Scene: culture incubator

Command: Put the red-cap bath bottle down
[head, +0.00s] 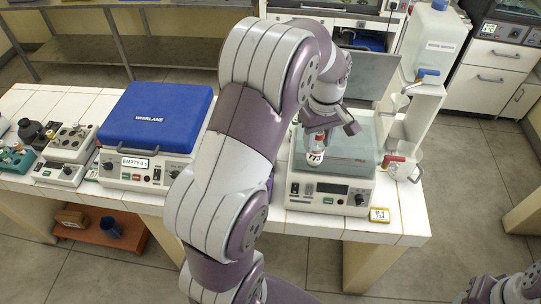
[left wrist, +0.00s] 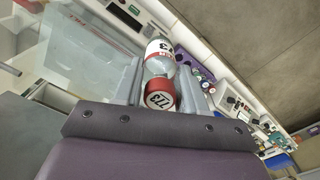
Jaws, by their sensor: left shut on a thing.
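The red-cap bath bottle (head: 316,151) is clear with a white label and hangs upright from my left gripper (head: 326,128), over the front left part of the water bath (head: 352,150). In the left wrist view, the bottle's red cap (left wrist: 159,94) with a white printed top sits between the two grey fingers of my left gripper (left wrist: 167,85), which are shut on it. I cannot tell whether the bottle's base touches anything. Part of my right arm shows at the lower right of the head view; its fingers are not clear.
A blue-lidded centrifuge (head: 157,115) stands left of my arm. A white stand with a large bottle (head: 434,40) and a red-handled jug (head: 403,166) are right of the bath. A small yellow-edged timer (head: 380,215) lies near the white bench's front edge (head: 400,235).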

